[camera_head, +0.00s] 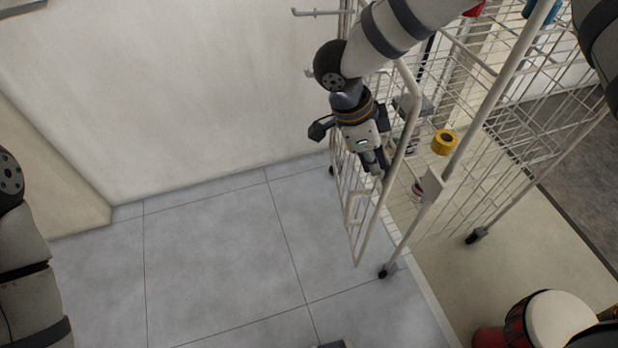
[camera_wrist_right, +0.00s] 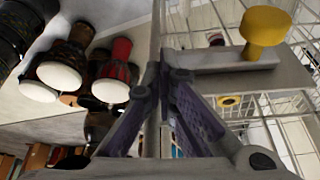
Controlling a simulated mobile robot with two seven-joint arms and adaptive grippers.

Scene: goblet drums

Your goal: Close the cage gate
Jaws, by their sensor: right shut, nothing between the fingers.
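The white wire cage (camera_head: 520,150) stands on casters at the right of the head view. Its gate (camera_head: 386,185), a white tubular frame, stands ajar, with a gap between its edge and the cage's front post (camera_head: 408,238). My right gripper (camera_head: 378,168) is shut and empty at the gate's inner frame; whether it touches the bars I cannot tell. In the right wrist view the shut fingertips (camera_wrist_right: 165,72) are in front of a pale upright bar (camera_wrist_right: 155,35). My left arm shows at the left edge of the head view; its gripper is out of view.
A yellow round thing (camera_head: 445,142) is by the cage post. A red drum with a pale head (camera_head: 558,318) stands at the bottom right. Several drums (camera_wrist_right: 60,78) show in the wrist view. The tiled floor (camera_head: 215,255) left of the gate is clear up to the wall (camera_head: 190,90).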

